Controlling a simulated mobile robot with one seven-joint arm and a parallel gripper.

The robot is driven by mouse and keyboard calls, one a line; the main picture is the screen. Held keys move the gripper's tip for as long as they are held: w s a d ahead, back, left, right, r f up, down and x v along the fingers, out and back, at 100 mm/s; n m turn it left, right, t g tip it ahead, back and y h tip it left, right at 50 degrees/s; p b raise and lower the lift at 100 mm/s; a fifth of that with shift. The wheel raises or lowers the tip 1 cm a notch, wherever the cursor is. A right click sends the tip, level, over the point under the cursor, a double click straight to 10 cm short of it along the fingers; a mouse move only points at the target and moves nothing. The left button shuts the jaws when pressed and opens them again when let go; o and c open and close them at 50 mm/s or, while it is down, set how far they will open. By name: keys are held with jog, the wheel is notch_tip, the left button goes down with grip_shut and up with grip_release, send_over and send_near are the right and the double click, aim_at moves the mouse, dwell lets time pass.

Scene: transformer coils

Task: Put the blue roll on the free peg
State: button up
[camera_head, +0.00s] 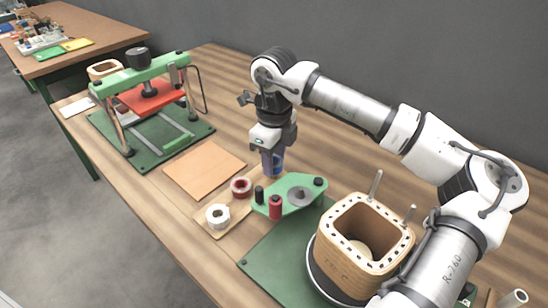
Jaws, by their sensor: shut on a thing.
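The blue roll (278,164) is held in my gripper (271,162), just behind the green holder; the fingers hide part of it. The green holder plate (290,184) carries a red spool (275,207) at its front and a grey disc (299,196) in the middle. A bare-looking short black peg (259,194) stands at its left end, and a black knob or peg (320,182) at its right end.
A white roll (218,215) and a red-and-white roll (241,186) lie on a small wooden board left of the holder. A wooden coil former (361,240) with upright metal rods stands at right. A green press (147,85) stands at left, near a flat brown sheet (204,167).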

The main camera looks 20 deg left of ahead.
jog(key=shift+f+b, duration=0.3)
jog(key=shift+b, duration=0.05)
jog(key=shift+f+b, duration=0.25)
jog(key=shift+b, duration=0.05)
jog(key=shift+f, duration=0.15)
dwell(0.4)
jog(key=shift+f+b, duration=0.35)
jog(key=shift+b, duration=0.2)
jog(key=shift+f, duration=0.1)
jog(key=o, duration=1.4)
jog(key=shift+r, duration=0.2)
